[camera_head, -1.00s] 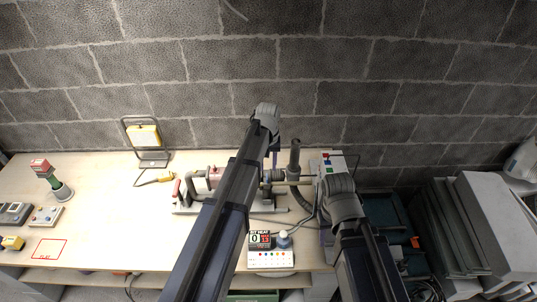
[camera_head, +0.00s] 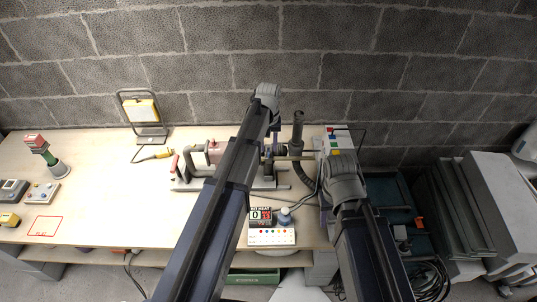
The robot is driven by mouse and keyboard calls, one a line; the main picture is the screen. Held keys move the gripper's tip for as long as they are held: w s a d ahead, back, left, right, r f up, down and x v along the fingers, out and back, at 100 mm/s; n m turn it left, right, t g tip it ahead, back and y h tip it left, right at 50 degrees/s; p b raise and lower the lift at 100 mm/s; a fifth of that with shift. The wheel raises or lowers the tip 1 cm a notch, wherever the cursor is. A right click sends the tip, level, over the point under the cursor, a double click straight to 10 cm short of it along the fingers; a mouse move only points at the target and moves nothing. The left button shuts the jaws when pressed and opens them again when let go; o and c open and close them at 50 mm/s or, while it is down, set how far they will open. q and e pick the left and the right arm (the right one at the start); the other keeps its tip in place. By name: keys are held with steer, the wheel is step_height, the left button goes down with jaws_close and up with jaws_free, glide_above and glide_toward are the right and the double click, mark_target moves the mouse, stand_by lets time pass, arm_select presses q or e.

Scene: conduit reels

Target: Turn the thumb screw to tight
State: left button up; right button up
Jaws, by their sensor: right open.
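I cannot make out the thumb screw; it is too small or lies behind my arms. A bench machine (camera_head: 200,160) with a red handle and a grey base rail stands at the middle of the table, partly behind my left arm. My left gripper (camera_head: 274,147) points down at the machine's right end, beside a dark fitting and a short brass-coloured bar; its fingertips are too small and covered to read. My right gripper (camera_head: 324,212) hangs beneath its grey wrist near the table's right edge, open, with its fingertips mostly hidden.
A day counter (camera_head: 260,216), a button panel (camera_head: 271,237) and a grey-blue knob (camera_head: 285,216) stand at the front. A black hose (camera_head: 298,130) rises behind. A work lamp (camera_head: 141,110) and red-green device (camera_head: 47,157) stand left. The left middle of the table (camera_head: 110,195) is clear.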

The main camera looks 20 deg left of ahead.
arm_select(q)
steer(key=shift+f+b, duration=0.45)
steer(key=shift+f, duration=0.45)
jaws_close()
